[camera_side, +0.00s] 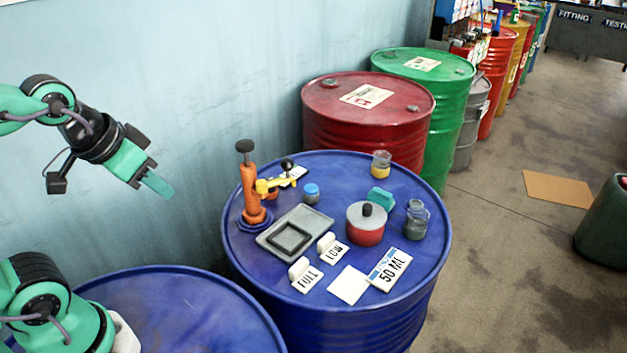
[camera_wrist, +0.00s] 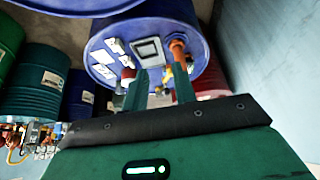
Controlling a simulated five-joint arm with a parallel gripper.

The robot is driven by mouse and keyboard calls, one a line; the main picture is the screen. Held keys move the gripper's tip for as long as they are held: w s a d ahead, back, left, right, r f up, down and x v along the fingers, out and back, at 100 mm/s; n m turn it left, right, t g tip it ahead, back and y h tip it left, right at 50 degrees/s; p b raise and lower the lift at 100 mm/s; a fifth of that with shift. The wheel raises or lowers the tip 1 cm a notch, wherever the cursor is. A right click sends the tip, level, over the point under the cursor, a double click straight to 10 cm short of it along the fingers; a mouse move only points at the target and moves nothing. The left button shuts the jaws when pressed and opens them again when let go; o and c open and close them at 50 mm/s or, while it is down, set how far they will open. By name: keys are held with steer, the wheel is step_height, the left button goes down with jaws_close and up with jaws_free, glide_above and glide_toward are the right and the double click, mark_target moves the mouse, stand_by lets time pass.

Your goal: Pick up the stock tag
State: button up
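Two small white tags stand on the blue drum top in the side view: one reads FULL (camera_side: 306,275), the other LOW (camera_side: 332,249). A larger card reading 50 ML (camera_side: 390,269) lies to their right, beside a blank white square (camera_side: 349,285). I cannot tell which of these is the stock tag. My gripper (camera_side: 163,187) hangs in the air left of the drum, well apart from the tags. In the wrist view my gripper (camera_wrist: 160,80) has its two fingers apart with nothing held; small white tags show beyond them, too small to read.
A red drum (camera_side: 335,125) stands behind. Air above the drum top is clear.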

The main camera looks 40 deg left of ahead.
steer(key=shift+w, duration=0.15)
steer(key=g, duration=0.5)
glide_above(299, 264)
steer(key=f, duration=1.5)
steer(key=shift+s+a, duration=0.1)
steer(key=shift+s, duration=0.2)
steer(key=shift+w+d+f+g, duration=0.1)
steer(key=shift+d+f+g, duration=0.2)
steer(key=shift+f, duration=1.45)
steer(key=shift+w+a+f, duration=0.1)
steer(key=shift+f, duration=1.2)
steer(key=shift+w+a+f, duration=0.1)
steer(key=shift+f, duration=1.2)
